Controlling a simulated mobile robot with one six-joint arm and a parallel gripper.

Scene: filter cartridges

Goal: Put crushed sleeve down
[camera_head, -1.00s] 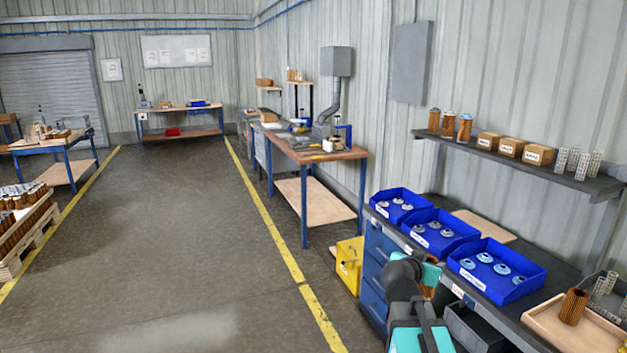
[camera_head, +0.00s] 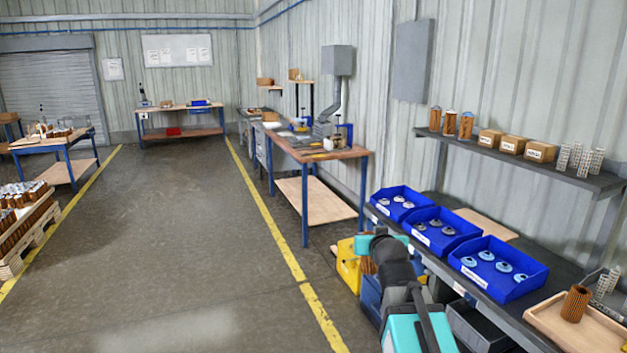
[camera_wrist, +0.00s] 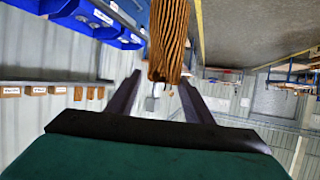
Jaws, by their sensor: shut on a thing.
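The crushed sleeve (camera_wrist: 169,40), a brown pleated cylinder, is between the fingertips of my gripper (camera_wrist: 163,85) in the wrist view. My gripper is shut on it and holds it up in the air. In the head view a small brown part of the sleeve (camera_head: 368,265) shows beside my arm's end, near the yellow bin (camera_head: 348,262). My arm hides most of it there, and I cannot tell how far it is from the bin.
Blue trays (camera_head: 497,270) with pale caps stand on the dark bench at right. A wooden tray (camera_head: 545,318) holds an upright brown pleated cartridge (camera_head: 575,303). A shelf (camera_head: 520,160) above carries boxes and cartridges.

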